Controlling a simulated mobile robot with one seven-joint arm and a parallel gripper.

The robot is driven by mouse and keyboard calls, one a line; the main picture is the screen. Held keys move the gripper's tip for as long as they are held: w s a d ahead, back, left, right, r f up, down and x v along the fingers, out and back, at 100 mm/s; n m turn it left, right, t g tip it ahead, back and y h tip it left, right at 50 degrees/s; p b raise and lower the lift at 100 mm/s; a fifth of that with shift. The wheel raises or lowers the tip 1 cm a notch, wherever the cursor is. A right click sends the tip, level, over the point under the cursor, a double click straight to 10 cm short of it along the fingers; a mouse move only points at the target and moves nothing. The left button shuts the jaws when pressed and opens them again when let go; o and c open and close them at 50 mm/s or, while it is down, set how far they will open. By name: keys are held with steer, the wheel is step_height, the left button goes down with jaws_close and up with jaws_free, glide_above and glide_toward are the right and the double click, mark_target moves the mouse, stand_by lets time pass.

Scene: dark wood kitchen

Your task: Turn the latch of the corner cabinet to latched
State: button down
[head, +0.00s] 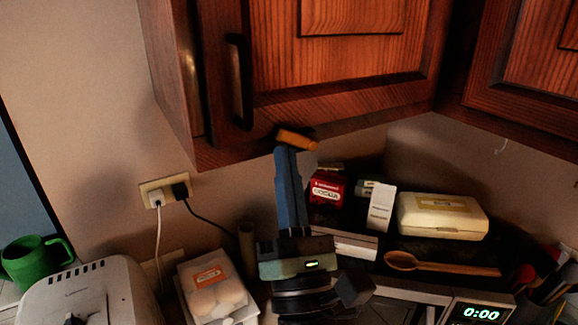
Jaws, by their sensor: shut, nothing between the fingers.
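The corner cabinet (340,60) is dark reddish wood and hangs on the wall, with a dark vertical handle (238,80) on its door. The door looks closed. A small orange-brown piece (297,138), which looks like the latch, sits at the cabinet's lower edge and lies nearly level, tilted slightly down to the right. My gripper (286,152) points up from below with its blue fingers together and empty. Its tips are right under the orange piece and appear to overlap it. I cannot tell whether they touch. The latch's pivot is not clear.
Below are a toaster (90,295), an egg pack (212,285), a red box (327,188), a cream case (442,216) and a wooden spoon (440,265) above a microwave (478,314). A wall socket (165,192) with two cords is left. Another cabinet (520,80) is right.

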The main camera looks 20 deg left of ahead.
steer(key=shift+s+r, duration=0.15)
steer(key=shift+r, duration=0.4)
steer(key=shift+f, duration=0.1)
stand_by(0.4)
